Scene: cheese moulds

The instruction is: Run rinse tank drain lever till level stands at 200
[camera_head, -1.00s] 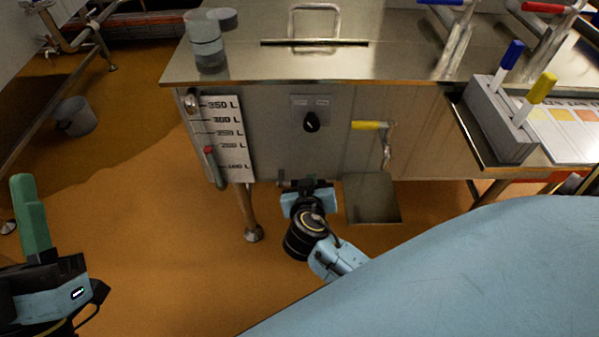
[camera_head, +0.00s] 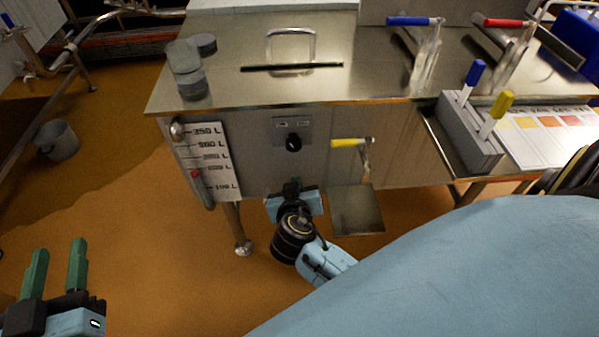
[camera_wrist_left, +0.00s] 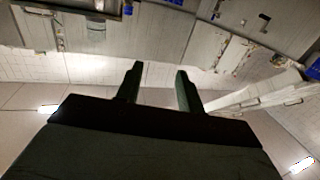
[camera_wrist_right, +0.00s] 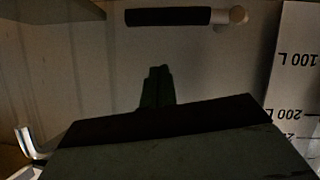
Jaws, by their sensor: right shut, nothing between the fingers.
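The steel tank (camera_head: 245,85) has a white level scale (camera_head: 219,160) on its front left, marked in litres. A yellow-handled lever (camera_head: 350,143) lies about horizontal on the tank front. My right gripper (camera_head: 293,184) is shut and empty, low before the tank. In the right wrist view its fingers (camera_wrist_right: 157,88) stand apart from a horizontal dark-gripped handle (camera_wrist_right: 168,17); the scale appears upside down. My left gripper (camera_head: 54,265) is open and empty, far left.
A black knob (camera_head: 293,143) sits above the right gripper. Blue (camera_head: 414,21) and red (camera_head: 505,22) levers stand on top. A grey holder (camera_head: 468,135) with blue and yellow handles stands right. A bucket (camera_head: 57,140) is on the open floor at left.

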